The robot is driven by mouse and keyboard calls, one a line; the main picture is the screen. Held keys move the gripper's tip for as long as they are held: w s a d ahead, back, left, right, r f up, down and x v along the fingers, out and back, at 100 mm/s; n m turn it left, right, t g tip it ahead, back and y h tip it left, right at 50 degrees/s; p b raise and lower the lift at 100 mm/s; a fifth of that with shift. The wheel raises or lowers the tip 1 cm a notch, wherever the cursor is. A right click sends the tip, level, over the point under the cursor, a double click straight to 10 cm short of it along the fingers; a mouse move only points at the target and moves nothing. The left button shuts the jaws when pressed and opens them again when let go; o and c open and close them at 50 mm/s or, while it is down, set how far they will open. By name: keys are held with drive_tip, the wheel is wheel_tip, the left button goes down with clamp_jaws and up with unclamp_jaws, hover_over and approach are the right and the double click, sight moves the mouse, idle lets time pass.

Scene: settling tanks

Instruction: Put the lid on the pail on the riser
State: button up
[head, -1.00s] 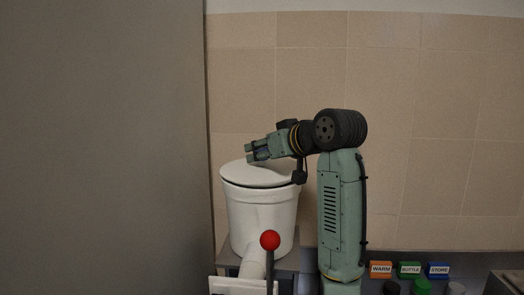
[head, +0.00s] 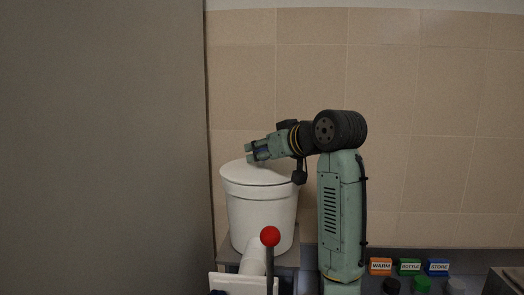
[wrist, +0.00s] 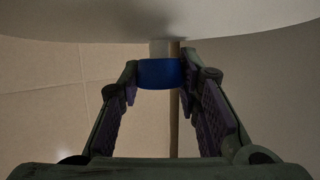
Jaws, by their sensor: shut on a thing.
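The white pail (head: 262,220) stands upright on the grey riser (head: 288,260) left of my arm in the head view. The white lid (head: 245,174) lies across the pail's top, looking level, with no dark gap seen at the front rim. In the wrist view the lid (wrist: 240,20) spans the top of the picture. My gripper (head: 250,152) is over the lid and shut on its blue knob (wrist: 160,74), which sits between the fingertips in the wrist view (wrist: 158,80). The far side of the rim is hidden.
A lever with a red ball (head: 270,236) and a white pipe (head: 251,256) stand in front of the pail. A tall grey panel (head: 105,150) is close on the left. Labelled blocks, WARM (head: 380,267), BOTTLE (head: 409,268) and STORE (head: 437,268), are at the lower right.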

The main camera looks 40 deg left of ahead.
drive_tip(key=shift+f, duration=0.1)
idle(0.3)
drive_tip(key=o, duration=1.3)
drive_tip(key=shift+c, duration=0.2)
drive_tip(key=shift+o, duration=0.2)
drive_tip(key=o, duration=0.5)
drive_tip(key=shift+c, duration=0.2)
drive_tip(key=shift+r+p, duration=0.9)
drive_tip(key=shift+r, duration=2.6)
drive_tip(key=shift+f, duration=0.1)
